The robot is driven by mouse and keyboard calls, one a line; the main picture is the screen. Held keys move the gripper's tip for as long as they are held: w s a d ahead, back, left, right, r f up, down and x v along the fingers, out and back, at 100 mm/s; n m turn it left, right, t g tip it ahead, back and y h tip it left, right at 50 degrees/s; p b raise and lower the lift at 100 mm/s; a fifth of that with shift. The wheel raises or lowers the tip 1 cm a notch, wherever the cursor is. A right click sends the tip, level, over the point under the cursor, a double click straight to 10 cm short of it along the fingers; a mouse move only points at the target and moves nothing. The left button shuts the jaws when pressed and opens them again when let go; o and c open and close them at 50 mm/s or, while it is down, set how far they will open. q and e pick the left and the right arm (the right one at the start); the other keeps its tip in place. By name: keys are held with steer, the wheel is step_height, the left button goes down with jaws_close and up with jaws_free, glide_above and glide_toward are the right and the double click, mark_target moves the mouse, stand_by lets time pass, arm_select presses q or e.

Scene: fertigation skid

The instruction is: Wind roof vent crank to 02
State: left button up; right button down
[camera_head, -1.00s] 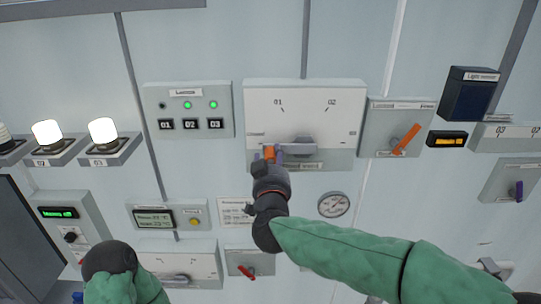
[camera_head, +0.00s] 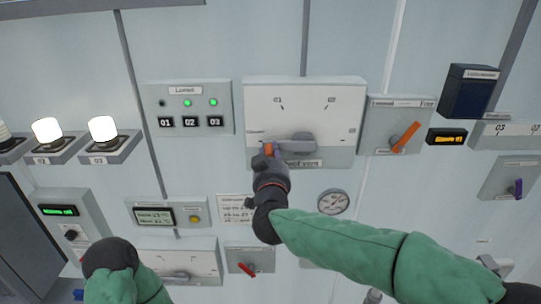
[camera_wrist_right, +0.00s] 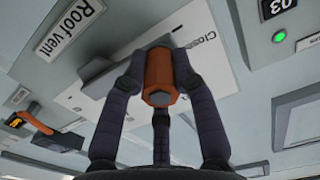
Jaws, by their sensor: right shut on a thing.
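The roof vent crank (camera_head: 297,145) is a grey bar on a white dial panel (camera_head: 318,112) labelled "Roof vent", with marks 01 and 02 along its top. The bar lies about level, its orange knob (camera_head: 268,149) at the left end by the "Closed" mark. In the right wrist view the orange knob (camera_wrist_right: 159,76) sits between the dark fingers of my right gripper (camera_wrist_right: 160,85). My right gripper (camera_head: 267,158) is shut on this knob in the head view, partly hiding it. My left arm shows at the lower left, its gripper out of sight.
A lever box (camera_head: 397,125) with an orange handle stands just right of the dial panel. A lamp box (camera_head: 188,108) is to its left. A round gauge (camera_head: 333,202) and a small notice (camera_head: 235,209) are below. Bare wall lies above the panel.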

steer(key=r+m, duration=0.2)
steer(key=m, duration=0.1)
steer(key=shift+d+r, duration=0.2)
steer(key=shift+r, duration=0.15)
steer(key=r+m, duration=0.1)
steer(key=d+r+m, duration=0.1)
steer(key=shift+m, duration=0.4)
steer(key=d+r+m+b, duration=0.3)
steer(key=d+m+b, duration=0.4)
steer(key=d+m, duration=0.4)
steer(key=m, duration=0.5)
steer(key=shift+d, duration=0.6)
